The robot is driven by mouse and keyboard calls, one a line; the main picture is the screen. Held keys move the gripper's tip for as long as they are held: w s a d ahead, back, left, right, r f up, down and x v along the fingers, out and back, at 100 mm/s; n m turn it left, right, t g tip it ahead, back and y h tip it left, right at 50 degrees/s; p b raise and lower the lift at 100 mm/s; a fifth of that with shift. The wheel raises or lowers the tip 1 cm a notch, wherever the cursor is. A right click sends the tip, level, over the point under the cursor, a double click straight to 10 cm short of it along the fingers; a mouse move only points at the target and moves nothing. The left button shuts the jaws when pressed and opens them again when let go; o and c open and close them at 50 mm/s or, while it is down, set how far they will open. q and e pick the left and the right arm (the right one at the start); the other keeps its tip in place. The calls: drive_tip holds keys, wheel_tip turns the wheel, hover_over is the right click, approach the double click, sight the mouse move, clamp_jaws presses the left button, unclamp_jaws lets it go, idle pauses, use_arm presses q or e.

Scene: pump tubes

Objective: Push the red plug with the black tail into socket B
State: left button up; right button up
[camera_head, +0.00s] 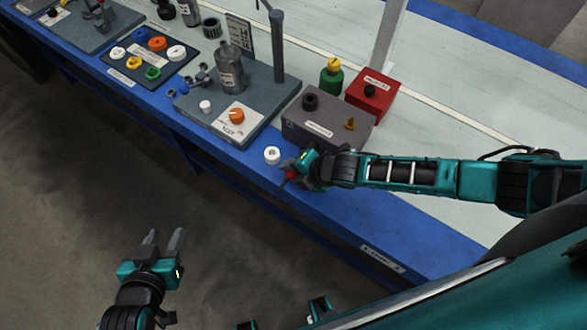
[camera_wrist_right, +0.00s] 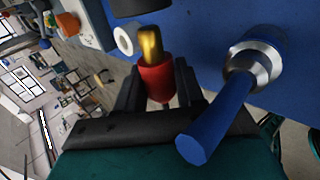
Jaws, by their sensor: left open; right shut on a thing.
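My right gripper (camera_head: 288,174) is shut on the red plug (camera_wrist_right: 156,82), at the blue front edge of the bench. In the right wrist view the plug's brass tip (camera_wrist_right: 150,44) points away from my gripper. In the head view only a small red part of the plug (camera_head: 290,174) shows. I cannot make out its black tail. A grey box (camera_head: 325,134) with a black fitting and a brass fitting stands just behind my right gripper. Its label is too small to read, and I cannot tell which socket is B. My left gripper (camera_head: 163,242) is open and empty over the floor.
A white ring (camera_head: 272,155) is beside my right gripper. A red box (camera_head: 372,95) and a green bottle (camera_head: 331,78) stand behind the grey box. A grey plate (camera_head: 252,105) carries a post and an orange knob. In the wrist view a blue cylinder (camera_wrist_right: 215,120) is close by.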

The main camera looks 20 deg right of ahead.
drive_tip(key=shift+w+d, duration=0.5)
drive_tip(key=shift+d, duration=0.15)
drive_tip(key=shift+w+d+b, duration=0.2)
drive_tip(key=shift+d+b, duration=0.1)
drive_tip(key=shift+w+d, duration=0.55)
drive_tip(key=shift+d, duration=0.15)
idle(0.4)
drive_tip(key=o, duration=1.1)
drive_tip(key=shift+a, duration=0.1)
drive_tip(key=shift+s, duration=0.1)
drive_tip(key=p+v, duration=0.2)
drive_tip(key=v, duration=1.1)
drive_tip(key=shift+p, duration=0.3)
